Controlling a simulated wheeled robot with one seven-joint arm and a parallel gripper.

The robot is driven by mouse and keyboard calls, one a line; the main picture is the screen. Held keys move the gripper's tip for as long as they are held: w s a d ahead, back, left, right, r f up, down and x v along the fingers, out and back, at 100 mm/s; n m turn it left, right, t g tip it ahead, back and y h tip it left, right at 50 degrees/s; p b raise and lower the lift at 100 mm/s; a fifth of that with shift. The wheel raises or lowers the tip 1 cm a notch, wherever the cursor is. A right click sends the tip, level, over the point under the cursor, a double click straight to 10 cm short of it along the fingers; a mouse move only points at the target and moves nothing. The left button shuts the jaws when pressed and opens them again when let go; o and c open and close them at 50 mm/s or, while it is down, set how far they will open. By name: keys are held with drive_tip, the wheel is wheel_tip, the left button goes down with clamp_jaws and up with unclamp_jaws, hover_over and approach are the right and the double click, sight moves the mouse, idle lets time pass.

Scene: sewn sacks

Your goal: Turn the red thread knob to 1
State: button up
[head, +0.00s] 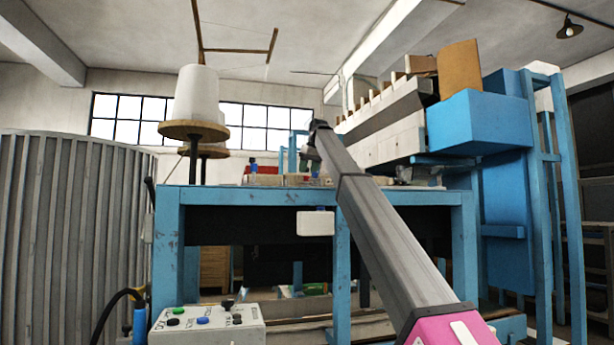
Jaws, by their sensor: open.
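My arm reaches up and away over the blue bench (260,196). My gripper (315,140) is small and dark at its far end, above the back of the bench top. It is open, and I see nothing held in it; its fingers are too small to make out. A small red patch (264,170) shows on the bench top, left of my gripper and apart from it in the picture. I cannot tell whether it is the red thread knob. No number or pointer is readable there. Small blue and pale parts stand around it.
A control box (205,325) with green, blue and black knobs stands at the lower left. White thread cones (196,95) stand on the bench's left. A blue bin (480,122) and frame rise at right. A grey ribbed drum (70,235) fills the left.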

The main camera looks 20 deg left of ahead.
sight(306, 179)
drive_tip(key=shift+x, duration=1.3)
drive_tip(key=c, duration=0.9)
drive_tip(key=shift+m, duration=0.4)
drive_tip(key=m+t+h, duration=0.1)
drive_tip(key=m, duration=0.2)
drive_tip(key=shift+s+a+m, duration=0.1)
drive_tip(key=shift+m, duration=0.3)
drive_tip(key=m+h, duration=0.2)
drive_tip(key=m, duration=0.2)
drive_tip(key=shift+a+t, duration=0.1)
drive_tip(key=shift+t, duration=0.2)
drive_tip(key=m+h, duration=0.2)
drive_tip(key=m, duration=0.3)
drive_tip(key=shift+a+r, duration=0.1)
drive_tip(key=m, duration=0.2)
drive_tip(key=m+g+h, duration=0.1)
drive_tip(key=m, duration=0.1)
drive_tip(key=shift+a+m+h, duration=0.1)
drive_tip(key=shift+m+h, duration=0.2)
drive_tip(key=shift+m, duration=0.1)
